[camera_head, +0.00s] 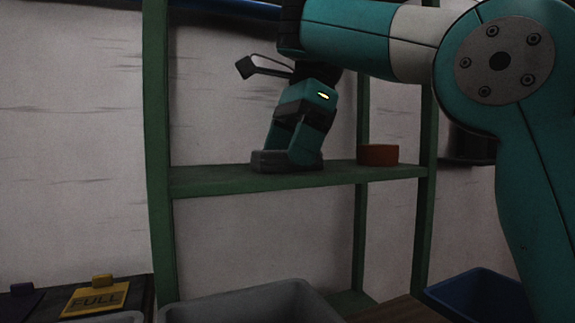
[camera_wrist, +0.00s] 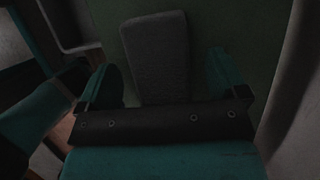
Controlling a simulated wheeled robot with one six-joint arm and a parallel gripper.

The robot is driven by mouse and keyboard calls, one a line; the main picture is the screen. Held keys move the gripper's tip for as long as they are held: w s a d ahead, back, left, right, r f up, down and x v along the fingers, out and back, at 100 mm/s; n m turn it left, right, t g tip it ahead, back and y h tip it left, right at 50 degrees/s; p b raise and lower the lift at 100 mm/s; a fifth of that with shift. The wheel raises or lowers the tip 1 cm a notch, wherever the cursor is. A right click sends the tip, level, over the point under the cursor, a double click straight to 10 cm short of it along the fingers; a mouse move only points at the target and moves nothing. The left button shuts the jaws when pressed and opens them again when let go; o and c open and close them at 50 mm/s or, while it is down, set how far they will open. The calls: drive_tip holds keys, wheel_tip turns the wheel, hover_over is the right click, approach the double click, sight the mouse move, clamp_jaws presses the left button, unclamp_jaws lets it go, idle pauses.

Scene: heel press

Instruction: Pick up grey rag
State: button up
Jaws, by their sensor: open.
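The grey rag (camera_head: 264,162) is a folded dark grey pad lying flat on the green shelf (camera_head: 215,183). My gripper (camera_head: 290,150) points down over it, with its fingertips low at the rag in the head view. In the wrist view the rag (camera_wrist: 157,50) reaches away from me between the two teal fingers of my gripper (camera_wrist: 162,72). The fingers are apart, with a gap on each side of the rag. The rag's near end is hidden behind the dark gripper bar.
A low orange-brown round item (camera_head: 378,155) sits on the shelf to the right of the rag. Green shelf posts (camera_head: 158,150) stand at the sides. Below are a grey bin (camera_head: 255,303), a blue bin (camera_head: 478,293) and a yellow FULL sign (camera_head: 95,298).

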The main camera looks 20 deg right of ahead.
drive_tip(key=shift+f, duration=0.25)
idle(0.4)
drive_tip(key=c, duration=1.1)
drive_tip(key=shift+r, duration=0.1)
wheel_tip(320, 180, up, 5)
drive_tip(key=p, duration=0.4)
drive_tip(key=shift+f, duration=0.2)
drive_tip(key=s+b, duration=0.2)
drive_tip(key=s, duration=1.5)
drive_tip(key=r+p, duration=3.7)
drive_tip(key=p, duration=0.1)
drive_tip(key=s+r+p, duration=0.1)
drive_tip(key=r+p, duration=1.8)
drive_tip(key=shift+r, duration=0.3)
